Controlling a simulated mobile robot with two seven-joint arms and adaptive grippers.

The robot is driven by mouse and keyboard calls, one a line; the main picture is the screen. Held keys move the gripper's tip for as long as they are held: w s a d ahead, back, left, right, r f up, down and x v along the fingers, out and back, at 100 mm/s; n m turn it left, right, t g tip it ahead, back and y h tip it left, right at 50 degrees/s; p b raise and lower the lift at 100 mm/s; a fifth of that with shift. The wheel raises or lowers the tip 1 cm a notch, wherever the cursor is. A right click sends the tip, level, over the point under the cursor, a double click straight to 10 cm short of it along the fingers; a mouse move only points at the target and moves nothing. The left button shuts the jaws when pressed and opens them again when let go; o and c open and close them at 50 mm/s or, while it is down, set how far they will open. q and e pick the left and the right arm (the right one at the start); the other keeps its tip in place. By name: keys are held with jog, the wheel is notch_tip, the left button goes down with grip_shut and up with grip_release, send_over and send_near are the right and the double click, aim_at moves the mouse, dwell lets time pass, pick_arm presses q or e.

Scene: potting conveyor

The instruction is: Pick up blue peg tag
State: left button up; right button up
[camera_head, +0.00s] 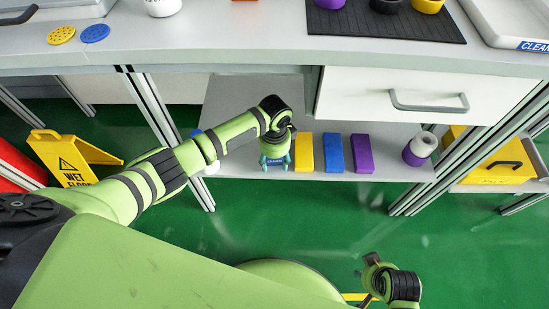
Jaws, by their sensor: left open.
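My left gripper (275,164) reaches down over the lower shelf, open, with its teal fingertips apart. A small dark blue patch shows at the fingertips; I cannot tell what it is. A blue block (333,153) stands on the shelf to the right of this gripper, between a yellow block (304,153) and a purple block (362,154). The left gripper is just left of the yellow block and apart from the blue one. I cannot tell for sure which blue thing is the peg tag. My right gripper (372,259) is low at the bottom right, its fingers unclear.
A blue perforated disc (95,33) and a yellow one (61,35) lie on the upper counter. A purple-and-white cylinder (419,149) stands at the shelf's right. A yellow wet-floor sign (68,157) is at left.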

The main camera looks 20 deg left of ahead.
pick_arm(q)
grip_shut()
jog(key=shift+r, duration=0.15)
jog(key=shift+r, duration=0.15)
notch_tip(320, 180, up, 3)
jog(key=shift+f+p, duration=0.2)
jog(key=shift+p, duration=0.6)
jog(key=s, duration=0.1)
jog(key=s+p, duration=0.1)
jog(key=shift+s+d+r, duration=0.3)
jog(key=shift+d, duration=0.1)
jog(key=s+d+p, duration=0.3)
jog(key=s+d, duration=0.1)
jog(key=s, duration=1)
jog(key=shift+s+p, duration=0.3)
jog(key=shift+s, duration=0.05)
pick_arm(e)
notch_tip(320, 180, down, 8)
jog(key=s+t, duration=0.1)
jog(key=shift+d, duration=0.45)
